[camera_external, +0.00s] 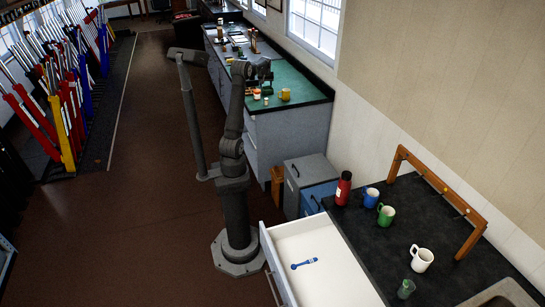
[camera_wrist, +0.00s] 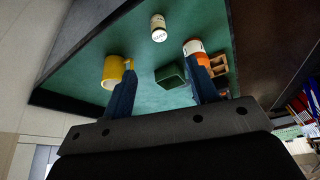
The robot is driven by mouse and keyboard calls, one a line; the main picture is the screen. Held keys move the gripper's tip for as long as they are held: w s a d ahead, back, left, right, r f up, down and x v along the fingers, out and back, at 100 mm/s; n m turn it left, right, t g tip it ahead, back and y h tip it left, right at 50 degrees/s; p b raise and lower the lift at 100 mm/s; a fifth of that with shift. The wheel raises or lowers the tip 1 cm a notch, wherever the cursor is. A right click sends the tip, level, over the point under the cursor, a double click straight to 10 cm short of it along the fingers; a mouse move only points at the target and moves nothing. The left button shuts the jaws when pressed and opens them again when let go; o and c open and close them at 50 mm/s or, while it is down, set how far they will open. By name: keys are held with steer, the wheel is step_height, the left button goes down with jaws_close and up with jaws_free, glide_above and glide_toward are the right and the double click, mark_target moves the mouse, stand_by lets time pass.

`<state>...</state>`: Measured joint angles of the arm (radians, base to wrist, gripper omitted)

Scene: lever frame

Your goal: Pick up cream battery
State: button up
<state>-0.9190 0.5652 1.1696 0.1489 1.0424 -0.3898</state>
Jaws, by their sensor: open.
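The cream battery appears to be the small cream cylinder with dark lettering (camera_wrist: 158,28), standing on the green bench top at the top middle of the wrist view. It shows as a small pale shape (camera_external: 266,101) near the bench's front edge in the external view. My gripper (camera_wrist: 161,70) is open, its two dark blue fingers apart with nothing held between them. In the external view my gripper (camera_external: 262,80) is over the bench, close to the cream cylinder; the exact gap is hard to tell.
A yellow mug (camera_wrist: 115,71) is by the left finger. An orange and white bottle (camera_wrist: 195,50) is by the right finger, with a dark green box (camera_wrist: 170,76) between. The green bench top (camera_external: 306,88) has more items farther back. An open white drawer (camera_external: 325,240) is near my base.

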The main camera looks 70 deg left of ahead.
mark_target(266, 99)
steer(key=x, duration=1.2)
steer(key=shift+w, duration=0.1)
steer(key=shift+x, duration=2.7)
steer(key=shift+a+r, duration=0.1)
steer(key=shift+a, duration=0.05)
steer(key=c, duration=1.1)
steer(key=shift+c, duration=0.2)
steer(key=shift+r, duration=0.1)
